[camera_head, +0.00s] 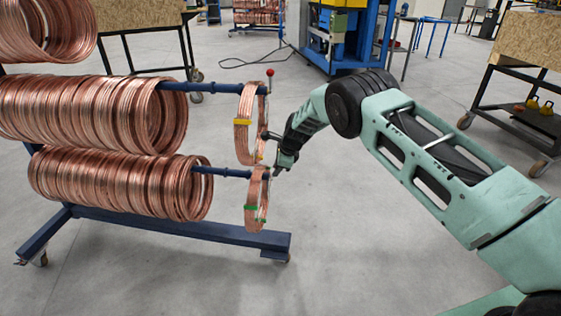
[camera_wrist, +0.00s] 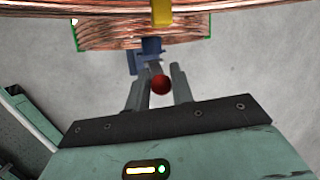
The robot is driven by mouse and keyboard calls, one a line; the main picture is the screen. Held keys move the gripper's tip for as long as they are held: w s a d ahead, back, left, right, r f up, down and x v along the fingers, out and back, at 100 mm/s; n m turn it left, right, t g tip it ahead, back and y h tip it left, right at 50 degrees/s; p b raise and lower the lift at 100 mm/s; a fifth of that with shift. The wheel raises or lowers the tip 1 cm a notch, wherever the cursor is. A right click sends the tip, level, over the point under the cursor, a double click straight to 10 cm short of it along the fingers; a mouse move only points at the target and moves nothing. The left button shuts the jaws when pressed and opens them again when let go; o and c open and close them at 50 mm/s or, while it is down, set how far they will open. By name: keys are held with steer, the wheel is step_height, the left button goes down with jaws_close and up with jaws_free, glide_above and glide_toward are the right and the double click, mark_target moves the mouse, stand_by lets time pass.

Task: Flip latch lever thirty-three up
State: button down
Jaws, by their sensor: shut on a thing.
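A latch lever with a red ball knob (camera_wrist: 160,85) is at the end of a blue rod (camera_wrist: 152,46) in the wrist view. My gripper (camera_wrist: 159,82) has its two fingers on either side of the knob and is shut on the lever. In the head view my gripper (camera_head: 277,169) is at the end of the lower blue rod (camera_head: 222,172), where it hides that lever. Another lever with a red knob (camera_head: 270,73) stands up at the end of the upper rod (camera_head: 205,87). No lever number is readable.
A copper coil with yellow tape (camera_head: 242,122) hangs near the upper rod's end. A coil with green tape (camera_head: 252,207) hangs at the lower rod's end, close to my gripper. Larger copper coils (camera_head: 95,115) fill the rack to the left. The floor (camera_head: 330,255) below my arm is clear.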

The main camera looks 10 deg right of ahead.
steer(key=h+b, duration=0.1)
steer(key=w+a+h+b, duration=0.1)
steer(key=b, duration=0.1)
steer(key=shift+g, duration=0.4)
steer(key=h+b, duration=0.1)
steer(key=b, duration=0.2)
steer(key=shift+a+g, duration=0.3)
steer(key=shift+r+h, duration=0.15)
steer(key=shift+h, duration=0.15)
steer(key=shift+a+r+b, duration=0.1)
steer(key=shift+b, duration=0.35)
steer(key=c, duration=1.3)
jaws_free()
steer(key=shift+p, duration=0.3)
